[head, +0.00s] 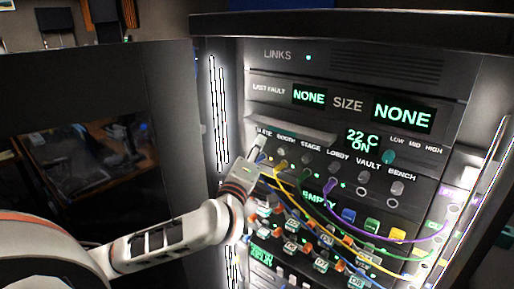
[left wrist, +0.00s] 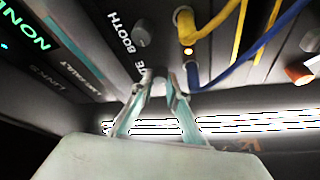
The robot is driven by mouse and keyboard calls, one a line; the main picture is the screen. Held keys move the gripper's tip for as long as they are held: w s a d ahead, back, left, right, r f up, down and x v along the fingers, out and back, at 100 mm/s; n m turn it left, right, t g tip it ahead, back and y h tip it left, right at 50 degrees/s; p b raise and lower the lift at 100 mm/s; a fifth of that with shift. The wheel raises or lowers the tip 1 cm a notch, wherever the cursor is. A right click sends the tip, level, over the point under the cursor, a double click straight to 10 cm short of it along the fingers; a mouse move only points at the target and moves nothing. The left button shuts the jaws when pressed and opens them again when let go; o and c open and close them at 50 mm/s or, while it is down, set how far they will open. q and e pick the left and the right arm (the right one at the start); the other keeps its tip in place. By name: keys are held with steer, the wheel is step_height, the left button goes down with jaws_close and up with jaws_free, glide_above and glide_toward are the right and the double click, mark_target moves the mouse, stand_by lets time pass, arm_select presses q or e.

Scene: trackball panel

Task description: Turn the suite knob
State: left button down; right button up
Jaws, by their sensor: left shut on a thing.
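The row of knobs on the panel carries the labels SUITE, BOOTH, STAGE, LOBBY, VAULT and BENCH. My left gripper (head: 259,145) is at the left end of this row, below the SUITE label, and covers the suite knob there. In the left wrist view its two fingertips (left wrist: 157,76) come together against the panel beside the partly hidden SUITE label. They are shut on the suite knob, which is mostly hidden between them. The booth knob (head: 283,147) is just right of the gripper and free. It also shows in the left wrist view (left wrist: 142,36). My right gripper is not in view.
Yellow, blue, green and purple cables (head: 430,239) hang across the panel below the knobs, close to my gripper. A lit strip (head: 217,120) runs down the panel's left side. A green-lit display (head: 361,139) reads 22 C ON. The upper panel face is clear.

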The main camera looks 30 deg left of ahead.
arm_select(q)
steer(key=n+g, duration=0.1)
steer(key=n, duration=0.4)
steer(key=shift+r+n+g, duration=0.15)
steer(key=shift+n+g, duration=0.15)
steer(key=shift+g, duration=0.1)
steer(key=shift+n+g, duration=0.6)
steer(key=shift+n, duration=0.6)
steer(key=shift+h, duration=0.3)
steer(key=shift+n, duration=0.3)
steer(key=c, duration=2)
jaws_free()
steer(key=shift+s, duration=0.1)
